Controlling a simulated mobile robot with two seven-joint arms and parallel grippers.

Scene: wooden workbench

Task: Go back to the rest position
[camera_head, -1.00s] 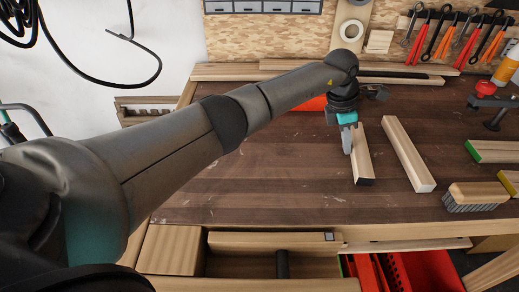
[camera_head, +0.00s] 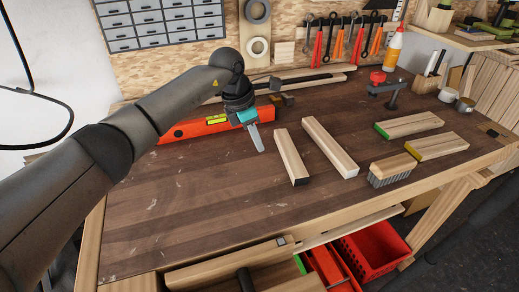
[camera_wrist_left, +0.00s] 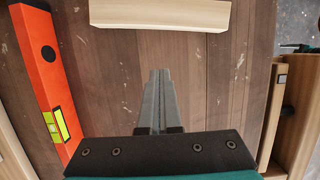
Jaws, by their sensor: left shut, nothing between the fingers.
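My left gripper (camera_head: 257,139) is over the workbench (camera_head: 190,215), pointing down, with its fingers together and nothing between them. It also shows in the left wrist view (camera_wrist_left: 158,75), where bare bench top lies around the fingertips. A wooden block with a dark end (camera_head: 291,157) lies just right of the gripper, apart from it. A pale wooden block also shows beyond the fingertips in the wrist view (camera_wrist_left: 160,14). My right gripper is in neither view.
An orange spirit level (camera_head: 200,128) lies behind the gripper. A longer wooden block (camera_head: 330,146), a brush (camera_head: 393,170) and wooden pieces with green (camera_head: 408,125) and yellow (camera_head: 436,146) ends lie to the right. An open drawer (camera_head: 225,268) and red bin (camera_head: 370,250) are in front. The bench's front left is clear.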

